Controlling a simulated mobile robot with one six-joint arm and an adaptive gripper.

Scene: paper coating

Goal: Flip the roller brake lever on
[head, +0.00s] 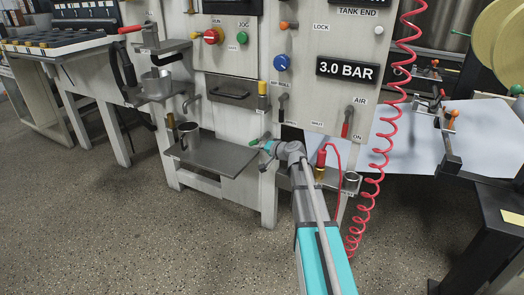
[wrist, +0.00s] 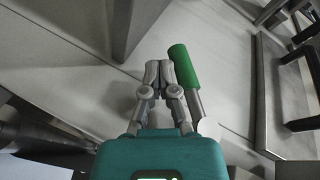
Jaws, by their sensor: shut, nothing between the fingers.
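A lever with a green handle (wrist: 184,66) and a metal shaft is in the wrist view, just right of the fingers, its grip tilted up and to the left. A small green tip at the front of the panel in the head view (head: 254,142) appears to be the same handle. My gripper (wrist: 158,72) is shut and empty, with its fingertips beside the green grip. I cannot tell whether they touch it. In the head view my gripper (head: 266,148) is partly hidden by my own wrist. No label for this lever is readable.
A red-handled air lever (head: 347,122), a red-topped tool (head: 320,164) and a coiled red hose (head: 379,150) are to the right. Open floor (head: 150,240) lies in front.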

